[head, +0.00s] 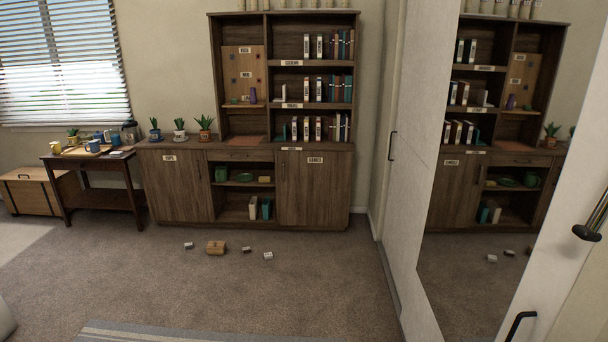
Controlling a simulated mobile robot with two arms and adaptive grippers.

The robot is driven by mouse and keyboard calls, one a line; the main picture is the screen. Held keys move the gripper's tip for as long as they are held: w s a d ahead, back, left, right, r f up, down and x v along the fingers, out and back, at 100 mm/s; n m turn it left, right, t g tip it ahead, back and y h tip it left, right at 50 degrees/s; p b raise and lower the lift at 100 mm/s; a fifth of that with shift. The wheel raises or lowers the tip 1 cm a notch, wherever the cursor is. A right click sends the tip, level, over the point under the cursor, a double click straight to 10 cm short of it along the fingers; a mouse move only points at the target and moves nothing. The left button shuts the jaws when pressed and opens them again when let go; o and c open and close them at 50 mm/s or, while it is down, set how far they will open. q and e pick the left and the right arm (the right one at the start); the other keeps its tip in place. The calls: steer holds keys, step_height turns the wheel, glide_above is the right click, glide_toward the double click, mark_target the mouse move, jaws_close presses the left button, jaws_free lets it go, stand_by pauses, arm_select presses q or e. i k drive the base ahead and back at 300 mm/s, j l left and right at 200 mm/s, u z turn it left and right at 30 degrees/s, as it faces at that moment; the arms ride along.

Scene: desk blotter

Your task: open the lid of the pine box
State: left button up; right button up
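A light wooden chest (30,194) stands on the floor at the far left, partly behind the side table. Its lid looks shut, and a dark handle shows near its top. I cannot tell for certain from this view which of the two is the pine box. Neither of my grippers is in view, and nothing is seen touching either box.
A dark side table (92,160) bears mugs and a tray. A brown cabinet with shelves (174,188) stands along the back wall. Several small labelled blocks lie on the carpet (300,290). A mirror and white doors line the right. Open carpet lies in the middle.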

mark_target(211, 244)
steer(key=i+u, duration=0.15)
steer(key=i, duration=0.35)
steer(key=i+l+u, duration=0.15)
steer(key=i, duration=0.4)
steer(key=i+l+u, duration=0.2)
steer(key=i, duration=0.3)
steer(key=i+l+u, duration=0.15)
steer(key=i, duration=0.35)
steer(key=i+l+u, duration=0.4)
steer(key=i+l, duration=0.15)
